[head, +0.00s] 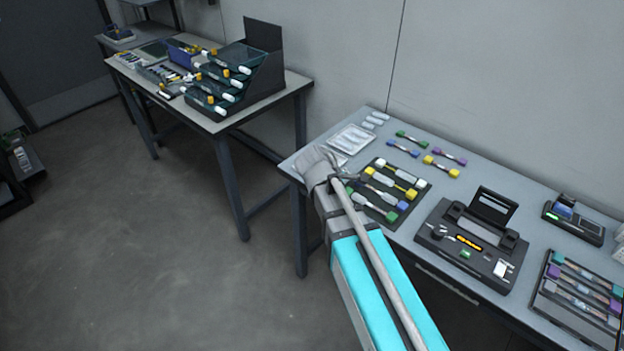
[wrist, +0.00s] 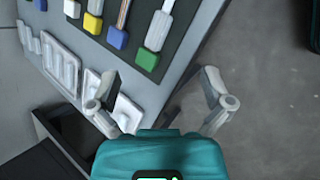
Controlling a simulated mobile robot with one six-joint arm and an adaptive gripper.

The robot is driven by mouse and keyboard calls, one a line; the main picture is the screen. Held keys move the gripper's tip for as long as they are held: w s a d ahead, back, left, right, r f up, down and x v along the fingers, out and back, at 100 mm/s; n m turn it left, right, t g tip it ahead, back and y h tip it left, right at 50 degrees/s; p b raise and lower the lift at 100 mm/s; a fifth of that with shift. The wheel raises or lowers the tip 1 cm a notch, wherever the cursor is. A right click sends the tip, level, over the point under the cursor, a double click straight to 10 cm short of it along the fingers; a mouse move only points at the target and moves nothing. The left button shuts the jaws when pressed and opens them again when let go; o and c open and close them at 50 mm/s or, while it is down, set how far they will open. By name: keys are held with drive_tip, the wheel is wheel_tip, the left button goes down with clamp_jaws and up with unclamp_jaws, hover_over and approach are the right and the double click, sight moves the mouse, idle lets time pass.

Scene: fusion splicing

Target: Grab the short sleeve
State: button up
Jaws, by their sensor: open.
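Small pale pieces (head: 375,120), which look like sleeves, lie in a short row at the back left of the right-hand table. They also show in the wrist view (wrist: 30,38), at the left. A clear tray with slots (head: 352,137) lies in front of them, and it shows in the wrist view (wrist: 62,66) too. Smaller pale trays (wrist: 124,114) lie nearer my gripper. I cannot tell which piece is the short sleeve. My gripper (wrist: 160,102) is open and empty over the table's front left edge. Its left finger overlaps the smaller trays in the wrist view.
A dark mat (head: 425,184) with colour-ended holders lies right of my gripper. Several coloured connectors (head: 440,166) lie behind it. A black splicer (head: 470,240) and another holder tray (head: 575,300) stand further right. Another table (head: 205,122) with bins stands at left, across a floor gap.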

drive_tip(key=w+a+n+t+h+b, duration=0.1)
drive_tip(key=w+a+n+t+b, duration=0.1)
drive_tip(key=a+n, duration=0.5)
drive_tip(key=w+a+f+n+t+b, duration=0.1)
drive_tip(key=w+a+n+t+b, duration=0.1)
drive_tip(key=a+n+t+b, duration=0.2)
drive_tip(key=a+n+b, duration=0.1)
drive_tip(key=a+n, duration=0.2)
drive_tip(key=a, duration=0.5)
drive_tip(key=shift+w+a+t+h+b, duration=0.2)
drive_tip(key=shift+w+t+h+b, duration=0.1)
drive_tip(key=shift+t+h+b, duration=0.1)
drive_tip(key=shift+b+x, duration=1.6)
drive_tip(key=shift+x, duration=2.7)
drive_tip(key=shift+f, duration=0.15)
drive_tip(key=shift+b+x, duration=1.05)
drive_tip(key=shift+x, duration=1.5)
